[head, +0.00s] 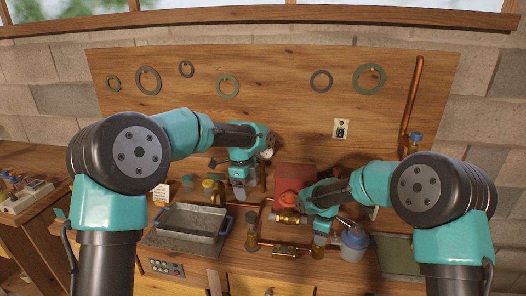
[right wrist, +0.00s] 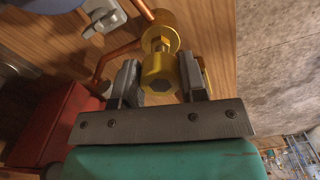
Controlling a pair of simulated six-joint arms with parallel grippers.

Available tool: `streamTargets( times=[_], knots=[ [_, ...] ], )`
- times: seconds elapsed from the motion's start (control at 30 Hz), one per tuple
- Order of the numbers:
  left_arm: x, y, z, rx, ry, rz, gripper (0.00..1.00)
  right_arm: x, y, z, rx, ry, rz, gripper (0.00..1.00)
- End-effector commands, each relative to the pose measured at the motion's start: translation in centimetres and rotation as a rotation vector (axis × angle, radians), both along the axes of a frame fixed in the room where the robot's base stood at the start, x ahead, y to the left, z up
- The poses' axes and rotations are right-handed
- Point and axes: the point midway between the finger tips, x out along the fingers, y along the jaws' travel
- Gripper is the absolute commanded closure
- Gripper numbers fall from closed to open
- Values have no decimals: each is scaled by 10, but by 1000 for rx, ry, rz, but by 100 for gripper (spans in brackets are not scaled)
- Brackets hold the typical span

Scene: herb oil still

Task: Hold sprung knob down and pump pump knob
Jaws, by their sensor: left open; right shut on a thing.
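In the right wrist view a brass hex-ended knob (right wrist: 160,76) on a brass fitting lies between the fingers of my right gripper (right wrist: 158,84), which is shut on it. In the head view this gripper (head: 305,207) reaches in from the right to the brass fittings (head: 287,219) on the bench; its fingertips are small and partly hidden there. My left gripper (head: 242,188) is open, pointing down in front of the wooden backboard, with nothing seen in it. I cannot tell which of the small fittings is the sprung knob and which the pump knob.
A red box (head: 296,176) stands behind the brass fittings, with an orange-red round part in front. A metal tray (head: 188,236) lies at left, a blue-lidded container (head: 354,243) at right. Rings hang on the backboard (head: 265,68).

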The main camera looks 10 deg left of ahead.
Motion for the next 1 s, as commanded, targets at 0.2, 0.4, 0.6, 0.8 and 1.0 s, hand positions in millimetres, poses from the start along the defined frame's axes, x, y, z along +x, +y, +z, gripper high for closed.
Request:
streamTargets(
  times=[0.2, 0.4, 0.6, 0.8, 1.0],
  knots=[
    [0, 0, 0, 0, 0, 0, 27, 0, 0, 1, 0, -1, 0, 51],
    [0, 0, 0, 0, 0, 0, 27, 0, 0, 1, 0, -1, 0, 31],
    [0, 0, 0, 0, 0, 0, 27, 0, 0, 1, 0, -1, 0, 31],
    [0, 0, 0, 0, 0, 0, 27, 0, 0, 8, -1, -2, 0, 31],
    [0, 0, 0, 0, 0, 0, 27, 1, 0, 35, 2, -6, 0, 31]
  ],
)
